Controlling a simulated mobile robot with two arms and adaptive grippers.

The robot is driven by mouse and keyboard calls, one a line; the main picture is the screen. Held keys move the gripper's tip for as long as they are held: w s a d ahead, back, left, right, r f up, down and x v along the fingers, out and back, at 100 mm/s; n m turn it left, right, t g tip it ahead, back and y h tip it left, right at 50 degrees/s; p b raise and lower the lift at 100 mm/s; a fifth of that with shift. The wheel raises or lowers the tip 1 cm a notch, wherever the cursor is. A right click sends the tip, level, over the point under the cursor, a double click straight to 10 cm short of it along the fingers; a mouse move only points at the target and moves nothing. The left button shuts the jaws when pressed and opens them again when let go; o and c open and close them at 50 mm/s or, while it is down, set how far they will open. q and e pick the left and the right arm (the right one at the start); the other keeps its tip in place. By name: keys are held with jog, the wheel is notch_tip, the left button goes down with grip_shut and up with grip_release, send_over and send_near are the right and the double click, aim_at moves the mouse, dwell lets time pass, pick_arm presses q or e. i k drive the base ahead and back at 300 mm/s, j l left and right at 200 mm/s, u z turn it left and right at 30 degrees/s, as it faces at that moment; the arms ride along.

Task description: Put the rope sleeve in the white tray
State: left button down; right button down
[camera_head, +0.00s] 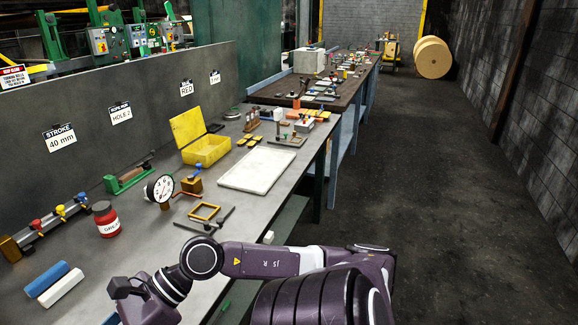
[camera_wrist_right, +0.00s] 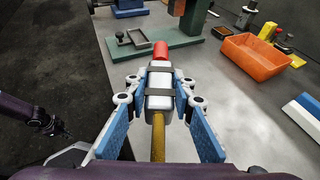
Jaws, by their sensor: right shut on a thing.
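The white tray (camera_head: 256,170) lies flat and empty on the grey bench in the head view. In the right wrist view my right gripper (camera_wrist_right: 159,91) is shut on a pale, blocky piece with a dark band, which I take to be the rope sleeve (camera_wrist_right: 158,102). A red cylindrical end (camera_wrist_right: 160,51) shows beyond it and a brown rod (camera_wrist_right: 158,140) runs below it. In the head view my right arm reaches left over the bench front, its gripper out of view. A dark arm end at the left of the wrist view looks like my left gripper (camera_wrist_right: 58,127), too small to read.
A yellow open box (camera_head: 205,150), a dial gauge (camera_head: 160,188), a brass frame (camera_head: 204,211) and a red jar (camera_head: 106,219) stand around the tray's left and front. Blue and white bars (camera_head: 55,284) lie front left. The wrist view shows an orange bin (camera_wrist_right: 255,58).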

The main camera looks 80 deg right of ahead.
aim_at(272, 171)
jog(key=l+z, duration=0.1)
jog(key=z, duration=0.4)
jog(key=l+z, duration=0.1)
jog(key=z, duration=0.4)
jog(key=i+l+z, duration=0.1)
jog(key=z, duration=0.4)
jog(key=i+l, duration=0.85)
jog(key=z, duration=0.05)
